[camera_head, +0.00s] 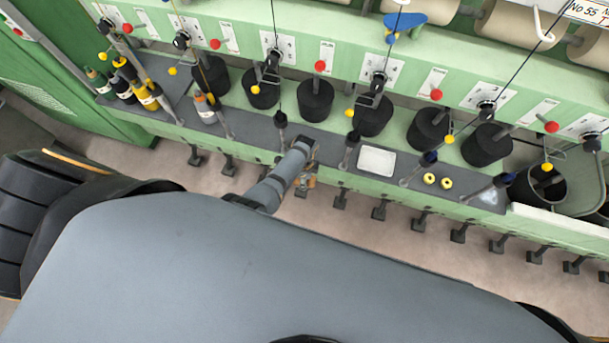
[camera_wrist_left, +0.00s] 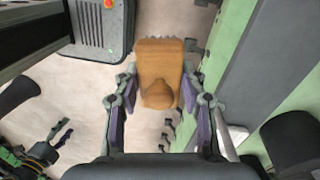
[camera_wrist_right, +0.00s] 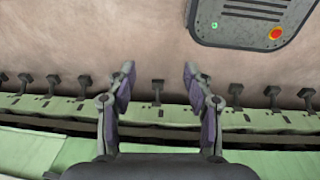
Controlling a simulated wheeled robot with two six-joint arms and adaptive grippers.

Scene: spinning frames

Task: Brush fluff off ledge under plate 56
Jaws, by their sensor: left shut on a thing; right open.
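A wooden brush (camera_wrist_left: 158,58) with a dark bristle edge sits between the fingers of my left gripper (camera_wrist_left: 159,82), which is shut on it. In the head view the brush is a small brown shape (camera_head: 305,182) beside my left arm's end, at the front edge of the grey ledge (camera_head: 330,147). A pale patch (camera_head: 487,196), possibly fluff, lies on the ledge towards the right. A plate (camera_head: 585,9) at the top right reads No 55; a plate 56 is not readable. My right gripper (camera_wrist_right: 158,72) is open and empty, above pedals and floor.
Threads hang down, and pedals (camera_head: 379,210) stick out below.

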